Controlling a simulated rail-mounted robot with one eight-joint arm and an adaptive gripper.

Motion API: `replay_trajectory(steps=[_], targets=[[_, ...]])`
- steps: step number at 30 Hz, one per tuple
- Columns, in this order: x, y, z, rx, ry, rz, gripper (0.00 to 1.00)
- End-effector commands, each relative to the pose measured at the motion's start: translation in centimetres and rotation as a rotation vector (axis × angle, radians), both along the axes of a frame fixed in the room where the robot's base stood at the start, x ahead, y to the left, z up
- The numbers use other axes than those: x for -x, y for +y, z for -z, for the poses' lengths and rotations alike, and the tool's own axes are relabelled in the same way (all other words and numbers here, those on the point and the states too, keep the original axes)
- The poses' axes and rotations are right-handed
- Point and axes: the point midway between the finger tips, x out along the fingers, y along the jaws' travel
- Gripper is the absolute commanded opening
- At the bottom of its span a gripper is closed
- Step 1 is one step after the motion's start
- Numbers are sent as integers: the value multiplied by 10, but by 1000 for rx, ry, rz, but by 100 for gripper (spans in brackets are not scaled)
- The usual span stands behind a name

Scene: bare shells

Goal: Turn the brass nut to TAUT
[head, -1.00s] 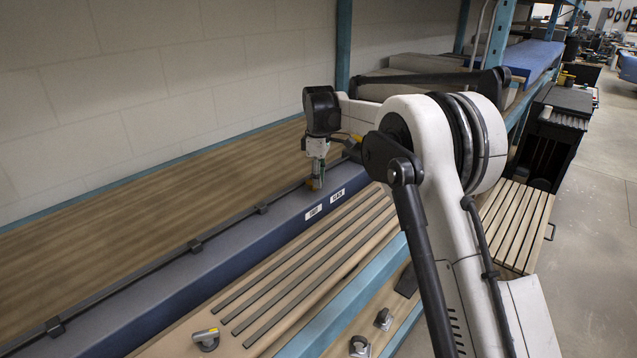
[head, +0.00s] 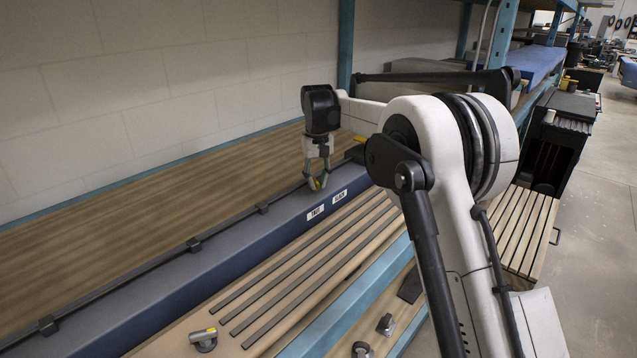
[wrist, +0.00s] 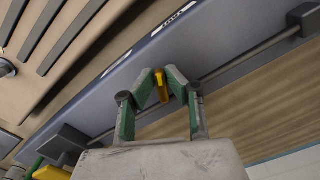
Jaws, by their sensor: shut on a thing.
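My gripper (head: 317,184) is over the blue-grey beam (head: 135,288), its fingers pointing down and shut on a small yellow-gold piece, the brass nut (head: 319,185). In the wrist view the nut (wrist: 161,86) shows as an upright yellow bar between the green-and-grey fingers (wrist: 163,78). The fingers hide part of it. Two white labels are on the beam's front edge: TAUT (head: 315,212) at left and SLACK (head: 340,196) at right. The TAUT label (wrist: 172,22) also shows in the wrist view, upside down. Which label the nut faces, I cannot tell.
A dark rod with clips (head: 193,244) runs along the beam's back edge. Behind it is a wide wooden board (head: 130,205). In front is a panel with dark strips (head: 290,270).

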Motion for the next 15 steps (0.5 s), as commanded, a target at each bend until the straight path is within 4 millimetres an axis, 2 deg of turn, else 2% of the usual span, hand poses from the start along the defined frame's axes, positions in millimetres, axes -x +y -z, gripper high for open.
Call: replay_trajectory(steps=[15], targets=[[1,7,-1,-1,-2,427,0]])
